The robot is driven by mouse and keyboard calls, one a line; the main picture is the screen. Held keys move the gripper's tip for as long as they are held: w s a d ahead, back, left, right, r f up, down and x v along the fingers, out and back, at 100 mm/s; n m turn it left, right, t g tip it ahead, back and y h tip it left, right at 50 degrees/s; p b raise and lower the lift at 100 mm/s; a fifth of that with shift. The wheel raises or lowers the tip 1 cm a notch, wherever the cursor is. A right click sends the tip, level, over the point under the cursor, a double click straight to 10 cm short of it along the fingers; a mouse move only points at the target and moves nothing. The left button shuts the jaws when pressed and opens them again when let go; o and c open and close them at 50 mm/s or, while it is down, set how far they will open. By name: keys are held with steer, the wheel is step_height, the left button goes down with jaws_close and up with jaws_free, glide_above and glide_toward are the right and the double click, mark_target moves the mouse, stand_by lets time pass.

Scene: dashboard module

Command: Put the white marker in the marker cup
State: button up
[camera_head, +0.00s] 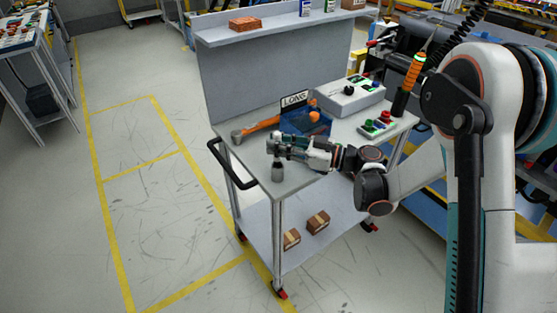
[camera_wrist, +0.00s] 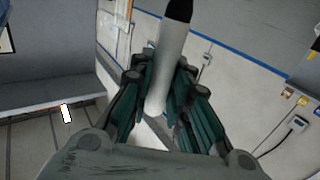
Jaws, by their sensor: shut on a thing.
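My gripper (camera_head: 277,144) is at the front left corner of the cart's top. In the wrist view, my gripper (camera_wrist: 162,98) is shut on the white marker (camera_wrist: 168,50), a white cylinder with a black end. The marker is too small to make out surely in the head view. A black holder (camera_head: 400,103) at the cart's right holds an orange-handled tool.
A black handle (camera_head: 228,165) juts out left. Two brown boxes lie on the lower shelf.

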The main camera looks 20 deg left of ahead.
mark_target(279, 160)
steer(key=shift+f+b, duration=0.75)
steer(key=shift+f, duration=1.45)
steer(key=shift+f, duration=0.15)
steer(key=o, duration=0.9)
steer(key=shift+c, duration=0.2)
steer(key=shift+d+r, duration=0.2)
steer(key=shift+d, duration=0.05)
steer(key=d+p, duration=0.2)
steer(key=d, duration=0.9)
steer(key=shift+s+d+p, duration=0.3)
